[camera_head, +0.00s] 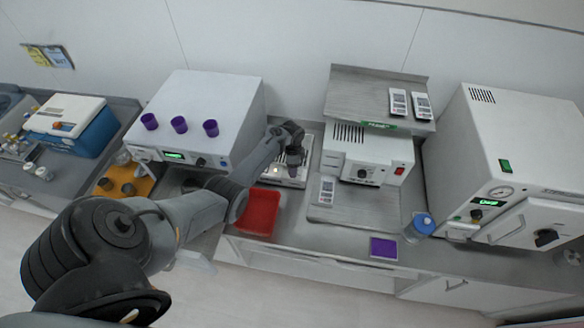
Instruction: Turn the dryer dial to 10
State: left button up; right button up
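I cannot tell which machine is the dryer. A white box (208,105) at the left has a green display and a dark knob (200,162) at its lower front. A smaller white unit (366,155) in the middle has a dial (362,174) and a red switch on its front. A large white machine (525,135) at the right has a gauge and dark knobs. My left gripper (294,160) is above a small metal-topped device, between the left box and the middle unit, apart from the middle dial. Its fingers are too small and dark to read. My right gripper is not in view.
Several purple cups (179,125) stand on the left box. A red tray (259,211), a purple block (383,248) and a blue-capped bottle (419,227) are near the counter's front. Two white handsets (398,102) lie on the metal shelf above the middle unit.

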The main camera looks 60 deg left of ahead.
pick_arm(q)
notch_tip(320, 180, up, 9)
jog(key=shift+r+p, duration=0.15)
jog(key=shift+p, duration=0.25)
dwell(0.4)
jog(key=s+d+r+n+t+p, duration=0.1)
jog(key=s+d+r, duration=0.2)
jog(key=s+d, duration=0.4)
jog(key=s+d+r+n+t+p, duration=0.1)
jog(key=s+d+r, duration=0.2)
jog(key=s+d, duration=0.4)
jog(key=s+d+r+t, duration=0.1)
jog(key=s+d+r, duration=0.2)
jog(key=d, duration=1.7)
jog(key=s, duration=0.3)
jog(key=shift+s+d+r+n+p, duration=0.25)
jog(key=shift+s+r+n+p, duration=0.1)
jog(key=shift+s+n+p, duration=0.05)
